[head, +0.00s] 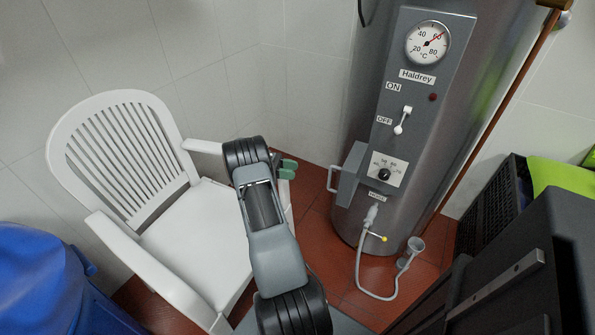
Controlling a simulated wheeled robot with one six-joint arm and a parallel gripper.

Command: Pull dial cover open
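The dial cover (351,175) is a small grey flap with a bar handle (332,180) on its left side. It stands out to the left of the dial (384,175) on the grey boiler panel. The dial and its white scale plate are uncovered and in plain view, so the cover appears swung open. My gripper (288,169) shows only as green fingertips, partly hidden behind my arm. In the picture it is left of the cover handle, with a visible gap between them. I cannot see whether the fingers are apart or hold anything.
A white plastic chair (190,235) stands left of my arm. The boiler panel has a gauge (427,43) and a switch (403,120). A grey hose (360,265) hangs below. A black crate (490,205) is at right, a blue object (40,280) at lower left.

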